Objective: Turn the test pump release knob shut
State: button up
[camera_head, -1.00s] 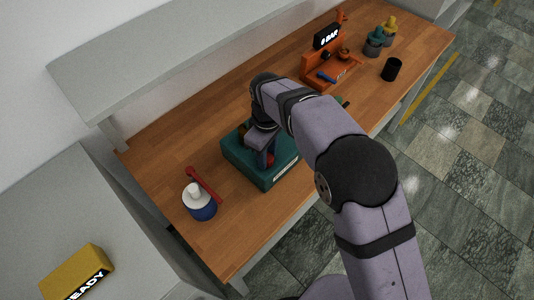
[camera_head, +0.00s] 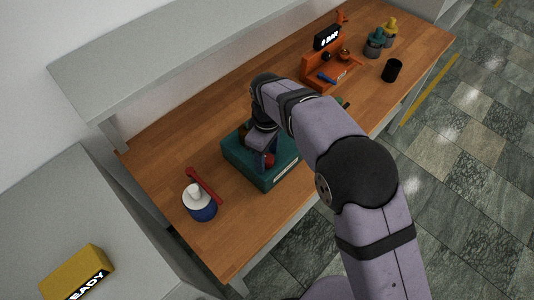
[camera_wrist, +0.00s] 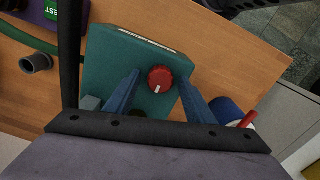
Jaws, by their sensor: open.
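The test pump is a green box (camera_head: 241,163) on the wooden bench, with a label strip on its front edge. Its red release knob (camera_wrist: 161,79) shows in the wrist view, round with a white mark pointing down in the picture. The knob also shows in the head view (camera_head: 269,160), partly hidden by my gripper. My gripper (camera_wrist: 158,84) is open, its two blue fingers on either side of the knob, above the box. I cannot tell whether the fingers touch the knob.
An orange stand (camera_head: 318,75) with a "0 BAR" display, a black cup (camera_head: 391,70) and bottles (camera_head: 375,43) stand at the back right. A grey shelf (camera_head: 190,72) overhangs the bench.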

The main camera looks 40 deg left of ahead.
aim_at(267, 158)
jog(key=shift+r+b, duration=1.25)
jog(key=shift+r, duration=2.4)
jog(key=shift+w+d+r, duration=0.2)
jog(key=shift+d, duration=0.2)
jog(key=w+d+r+m+h+p, duration=0.1)
jog(key=w+d+m, duration=0.3)
jog(key=d, duration=0.9)
jog(key=w+d+r+m+h+p, duration=0.1)
jog(key=w+d+m, duration=0.2)
jog(key=d, duration=1)
jog(key=s+d+f+m, duration=0.2)
jog(key=d+m, duration=0.2)
jog(key=d, duration=0.3)
jog(key=s+d+f+m+y+b, duration=0.1)
jog(key=s+d+f+m, duration=0.2)
jog(key=d+m, duration=0.2)
jog(key=s+d+f+m+y+b, duration=0.1)
jog(key=d+m, duration=0.3)
jog(key=d, duration=0.5)
jog(key=shift+s+d+f+m, duration=0.2)
jog(key=shift+s+f+m, duration=0.2)
jog(key=shift+s+f, duration=0.35)
